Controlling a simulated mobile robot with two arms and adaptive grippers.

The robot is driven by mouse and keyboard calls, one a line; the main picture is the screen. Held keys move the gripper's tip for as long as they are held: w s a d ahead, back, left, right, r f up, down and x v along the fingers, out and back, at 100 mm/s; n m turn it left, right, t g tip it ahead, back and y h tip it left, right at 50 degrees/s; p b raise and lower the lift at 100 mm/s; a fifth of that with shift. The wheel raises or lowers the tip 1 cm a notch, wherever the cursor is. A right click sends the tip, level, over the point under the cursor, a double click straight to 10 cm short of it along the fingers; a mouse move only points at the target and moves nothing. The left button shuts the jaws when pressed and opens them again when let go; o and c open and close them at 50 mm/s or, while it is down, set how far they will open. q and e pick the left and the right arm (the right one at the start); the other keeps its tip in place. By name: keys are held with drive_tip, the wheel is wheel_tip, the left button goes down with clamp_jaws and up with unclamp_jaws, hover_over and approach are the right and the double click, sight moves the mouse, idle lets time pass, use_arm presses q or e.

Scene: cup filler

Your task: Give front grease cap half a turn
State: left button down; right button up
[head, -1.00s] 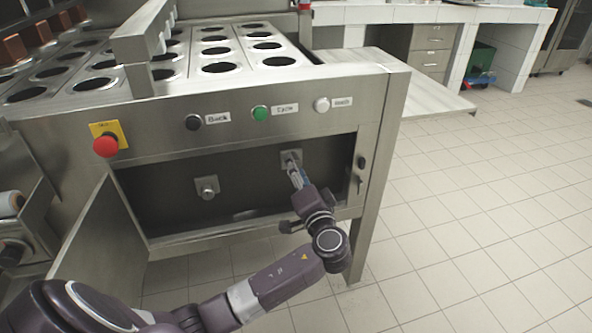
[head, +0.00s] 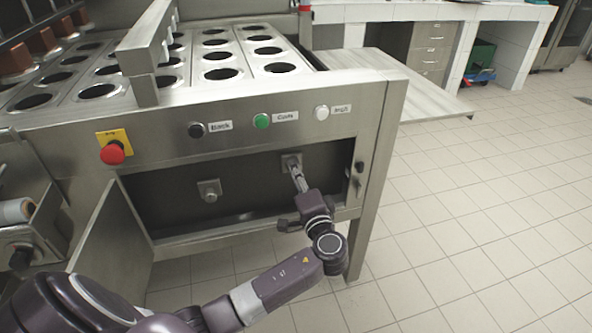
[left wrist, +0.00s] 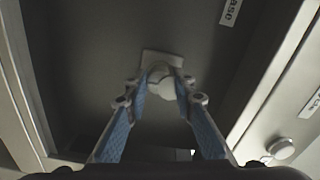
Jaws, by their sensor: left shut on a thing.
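Two grease caps on square plates sit on the back wall of the open compartment under the machine's panel. The left cap (head: 210,192) stands free. The right cap is mostly hidden behind my left gripper (head: 299,178), with its plate (head: 290,161) showing above. In the left wrist view, the pale round cap (left wrist: 160,74) lies between the two blue-padded fingers of my left gripper (left wrist: 164,90), which is shut on it. I cannot tell from any marking which cap is called front. My right gripper is not in view.
The compartment door (head: 112,243) hangs open at the left. Above are a red stop button (head: 112,153) and black, green (head: 261,121) and white buttons. The compartment's right post (head: 372,180) stands close to my gripper. Tiled floor is clear at the right.

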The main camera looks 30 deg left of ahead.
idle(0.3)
use_arm(q)
drive_tip(key=c, duration=1.6)
unclamp_jaws()
drive_tip(key=v, duration=1.2)
